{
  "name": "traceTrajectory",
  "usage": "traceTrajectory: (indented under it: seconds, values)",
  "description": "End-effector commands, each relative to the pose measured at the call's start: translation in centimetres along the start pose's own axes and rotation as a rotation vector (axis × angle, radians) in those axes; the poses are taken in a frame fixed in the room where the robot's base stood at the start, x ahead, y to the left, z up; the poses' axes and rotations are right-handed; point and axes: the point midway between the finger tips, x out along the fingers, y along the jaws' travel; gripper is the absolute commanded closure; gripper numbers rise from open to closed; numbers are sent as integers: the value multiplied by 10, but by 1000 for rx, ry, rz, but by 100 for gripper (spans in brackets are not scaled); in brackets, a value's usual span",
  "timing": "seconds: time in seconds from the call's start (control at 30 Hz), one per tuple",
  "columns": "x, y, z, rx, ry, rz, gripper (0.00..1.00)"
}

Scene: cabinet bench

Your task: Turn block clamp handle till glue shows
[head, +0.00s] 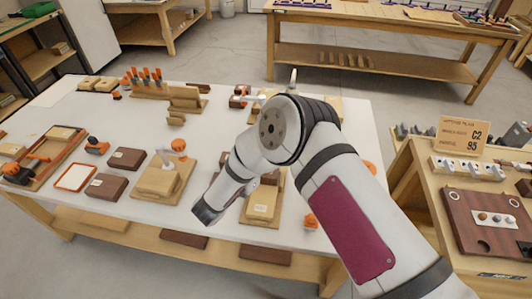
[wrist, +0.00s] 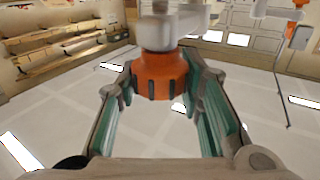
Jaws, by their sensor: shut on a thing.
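In the wrist view an orange ribbed clamp handle (wrist: 158,74) sits below a pale grey clamp body (wrist: 160,32). My gripper (wrist: 160,84) has one green-padded finger on each side of the handle, closed on it. In the head view my arm covers much of the block clamp where it reaches down; my fingers and the held handle cannot be made out there. A glued wooden block (head: 261,205) with a white label shows just right of my wrist, on a wooden board. I cannot make out any glue at its seam.
A similar clamp with an orange knob (head: 179,146) stands left of my wrist on a wooden block (head: 157,182). Dark brown blocks (head: 107,186), an orange-edged tray (head: 76,177) and several orange-handled tools share the white bench (head: 225,110). A side table (head: 447,170) stands right.

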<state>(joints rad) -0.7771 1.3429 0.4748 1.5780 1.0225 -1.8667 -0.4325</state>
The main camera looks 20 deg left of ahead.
Motion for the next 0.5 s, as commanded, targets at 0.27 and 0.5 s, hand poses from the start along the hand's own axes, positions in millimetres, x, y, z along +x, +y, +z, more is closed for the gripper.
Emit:
traceTrajectory:
  seconds: [0.27,0.5]
  values:
    - [1,0,-1,1,3,34,94]
    - [2,0,-1,0,4,35,94]
